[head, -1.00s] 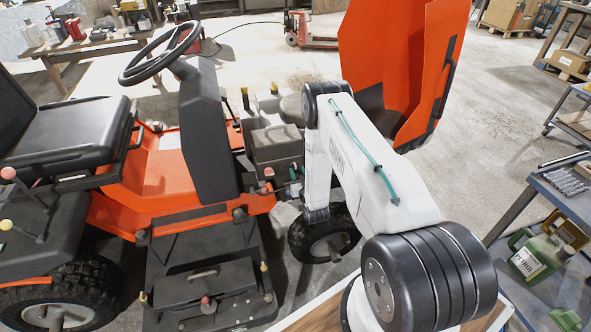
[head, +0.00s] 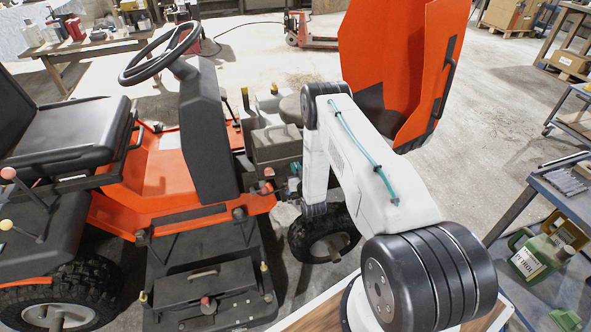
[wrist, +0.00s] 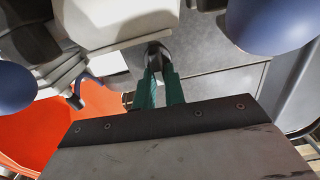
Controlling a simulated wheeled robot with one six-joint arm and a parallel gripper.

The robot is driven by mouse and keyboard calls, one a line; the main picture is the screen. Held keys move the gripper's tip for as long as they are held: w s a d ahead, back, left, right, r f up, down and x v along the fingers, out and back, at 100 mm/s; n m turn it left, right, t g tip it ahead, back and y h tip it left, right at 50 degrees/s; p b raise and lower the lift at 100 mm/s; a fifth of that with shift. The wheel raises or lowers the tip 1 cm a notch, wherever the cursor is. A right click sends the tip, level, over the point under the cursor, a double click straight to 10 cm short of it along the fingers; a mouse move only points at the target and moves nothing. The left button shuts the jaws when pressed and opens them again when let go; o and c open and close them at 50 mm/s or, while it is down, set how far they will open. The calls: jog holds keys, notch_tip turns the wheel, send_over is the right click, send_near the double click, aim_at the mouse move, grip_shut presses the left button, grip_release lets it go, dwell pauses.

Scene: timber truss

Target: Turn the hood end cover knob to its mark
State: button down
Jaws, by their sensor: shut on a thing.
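My gripper (wrist: 160,76) shows in the wrist view as two green fingers closed around a small dark rounded knob (wrist: 156,51). The knob is mostly hidden between the fingertips, and I cannot make out its mark or how far it is turned. In the head view my gripper (head: 293,184) is small and partly hidden behind my white arm, beside the engine side of the orange mower (head: 163,187). The knob cannot be made out there.
The orange hood (head: 405,65) stands raised behind my arm. Reddish caps (head: 268,172) sit by the grey engine box (head: 273,145) close to my gripper. A front wheel (head: 325,232) is below. A bench (head: 560,200) stands at right, with a petrol can (head: 540,257) near it.

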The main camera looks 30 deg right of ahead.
jog(key=m, duration=0.5)
jog(key=shift+d+m, duration=0.3)
jog(key=m, duration=0.4)
jog(key=shift+s+d+f, duration=0.15)
jog(key=shift+d+f, duration=0.05)
jog(key=shift+f, duration=0.05)
jog(key=shift+m, duration=1)
